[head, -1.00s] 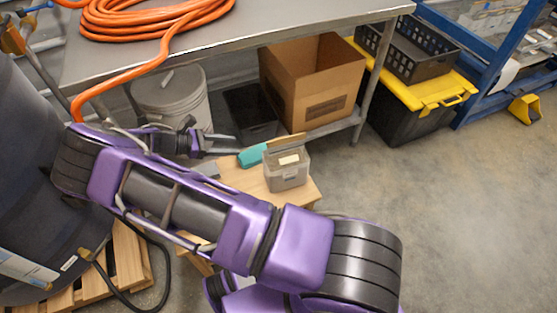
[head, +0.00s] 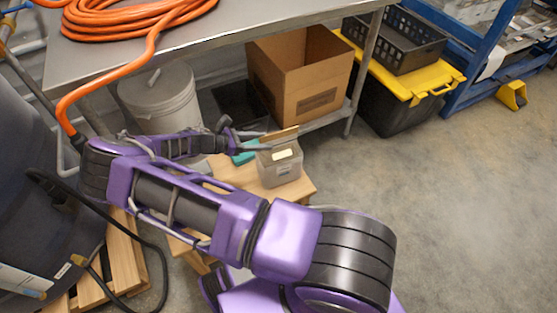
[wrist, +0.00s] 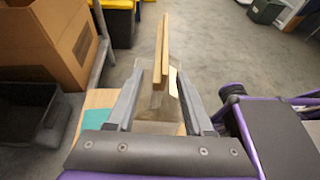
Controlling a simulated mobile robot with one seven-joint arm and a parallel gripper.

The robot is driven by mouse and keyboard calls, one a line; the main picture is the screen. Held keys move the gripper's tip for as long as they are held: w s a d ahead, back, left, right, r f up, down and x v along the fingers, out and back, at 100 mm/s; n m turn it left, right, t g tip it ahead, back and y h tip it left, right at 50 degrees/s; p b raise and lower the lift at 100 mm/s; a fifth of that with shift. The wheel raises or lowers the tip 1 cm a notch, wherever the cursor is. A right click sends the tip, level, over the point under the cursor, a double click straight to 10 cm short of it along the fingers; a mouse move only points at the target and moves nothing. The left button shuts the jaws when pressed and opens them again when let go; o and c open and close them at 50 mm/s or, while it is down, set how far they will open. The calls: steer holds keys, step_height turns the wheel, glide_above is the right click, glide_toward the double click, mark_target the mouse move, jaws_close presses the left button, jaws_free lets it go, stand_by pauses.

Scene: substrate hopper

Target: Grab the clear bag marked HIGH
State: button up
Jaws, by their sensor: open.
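A clear, greyish container or bag (head: 279,170) stands upright on a small wooden stool (head: 305,190). It has a pale label (head: 283,155) and a tan strip (head: 279,133) along its top. I cannot read HIGH on it, nor tell whether a separate bag is inside. In the wrist view the clear piece (wrist: 150,127) lies between and beyond my fingers, with two thin tan strips (wrist: 161,48) rising in the middle. My gripper (head: 267,141) is open, its fingers near the top of the clear piece. Contact cannot be told.
A teal item (head: 243,156) lies on the stool beside it. A metal workbench (head: 200,38) overhangs behind, with a cardboard box (head: 298,80), dark bin (head: 238,105) and grey bucket (head: 160,100) beneath. A black tote with a yellow lid (head: 410,85) stands right. The right floor is clear.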

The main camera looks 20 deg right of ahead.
mark_target(274, 142)
steer(key=x, duration=0.5)
steer(key=shift+w+f+b, duration=0.1)
steer(key=shift+f+b, duration=0.05)
steer(key=shift+b, duration=0.15)
steer(key=shift+c, duration=0.4)
jaws_close()
stand_by(0.6)
